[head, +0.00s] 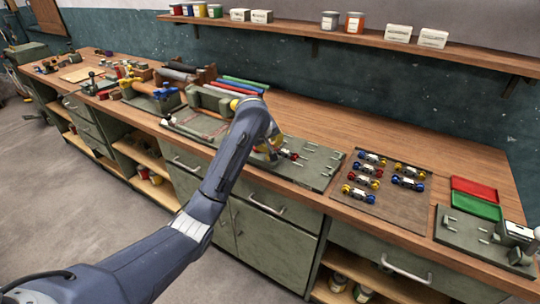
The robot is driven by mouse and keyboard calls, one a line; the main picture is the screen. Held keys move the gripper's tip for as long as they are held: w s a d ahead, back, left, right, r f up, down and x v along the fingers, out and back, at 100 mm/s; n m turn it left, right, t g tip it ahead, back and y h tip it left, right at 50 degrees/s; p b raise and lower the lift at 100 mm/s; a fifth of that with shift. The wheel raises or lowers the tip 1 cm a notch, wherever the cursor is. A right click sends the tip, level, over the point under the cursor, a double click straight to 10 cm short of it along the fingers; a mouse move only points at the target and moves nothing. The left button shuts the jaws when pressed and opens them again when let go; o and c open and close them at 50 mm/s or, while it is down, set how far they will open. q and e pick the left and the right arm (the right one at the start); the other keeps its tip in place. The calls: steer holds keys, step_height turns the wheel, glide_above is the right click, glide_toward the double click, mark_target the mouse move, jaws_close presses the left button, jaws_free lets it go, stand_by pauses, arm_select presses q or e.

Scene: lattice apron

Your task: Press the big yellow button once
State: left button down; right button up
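My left arm reaches across from the lower left, and its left gripper (272,152) is low over the green-grey plate (318,172) on the workbench. The fingers are small and partly covered by my wrist, so I cannot tell whether they are open or shut. A small yellow part (235,104) shows just beside my arm, on the green machine; I cannot tell whether it is the big yellow button. More yellow shows right at the gripper, too small to make out. My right gripper is not in view.
A dark mat (385,195) holds several small colored-ended parts. Red (474,193) and green (472,206) trays lie at the right, near a vise-like device (515,233). Vises and tools stand at the left. A shelf (350,36) with cans and boxes runs above.

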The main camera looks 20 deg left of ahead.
arm_select(q)
steer(key=shift+f, duration=0.2)
stand_by(0.7)
steer(key=shift+f, duration=0.2)
steer(key=shift+f, duration=1.05)
stand_by(1.6)
steer(key=shift+r, duration=1.45)
steer(key=shift+r, duration=2.5)
